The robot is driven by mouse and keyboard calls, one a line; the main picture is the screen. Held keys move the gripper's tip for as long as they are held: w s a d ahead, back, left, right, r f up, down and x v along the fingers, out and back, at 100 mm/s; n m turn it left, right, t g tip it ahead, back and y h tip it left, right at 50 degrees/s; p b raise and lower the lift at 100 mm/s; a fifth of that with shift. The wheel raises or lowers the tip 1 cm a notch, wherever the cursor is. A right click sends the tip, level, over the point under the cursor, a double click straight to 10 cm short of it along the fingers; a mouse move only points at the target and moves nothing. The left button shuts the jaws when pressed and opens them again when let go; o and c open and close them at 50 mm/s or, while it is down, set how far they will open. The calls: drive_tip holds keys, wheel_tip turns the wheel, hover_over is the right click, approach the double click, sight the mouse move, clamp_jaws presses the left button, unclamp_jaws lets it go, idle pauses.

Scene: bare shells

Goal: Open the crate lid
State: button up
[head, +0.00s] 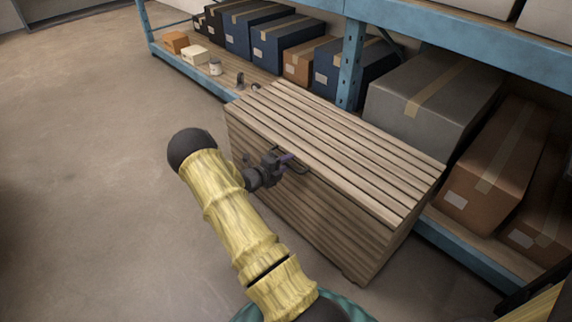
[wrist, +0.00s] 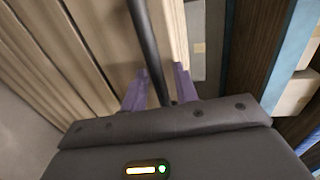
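The wooden crate (head: 330,225) stands on the floor in front of the shelving, and its slatted lid (head: 340,140) lies flat and closed on top. A dark bar handle (head: 299,168) sits at the lid's front edge; it also crosses the wrist view (wrist: 146,35). My gripper (head: 284,159) is at this handle. In the wrist view, its two purple fingers (wrist: 162,78) stand on either side of the bar, with a narrow gap showing beside it, so the gripper looks open around the handle. My arm hides part of the crate's left front.
Blue shelving (head: 350,65) stands close behind the crate, with a grey box (head: 425,95) and brown boxes (head: 495,160) on its lower shelf. An upper shelf overhangs behind the lid. The floor (head: 90,120) to the left is clear.

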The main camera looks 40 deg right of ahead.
clamp_jaws()
drive_tip(key=shift+r, duration=0.1)
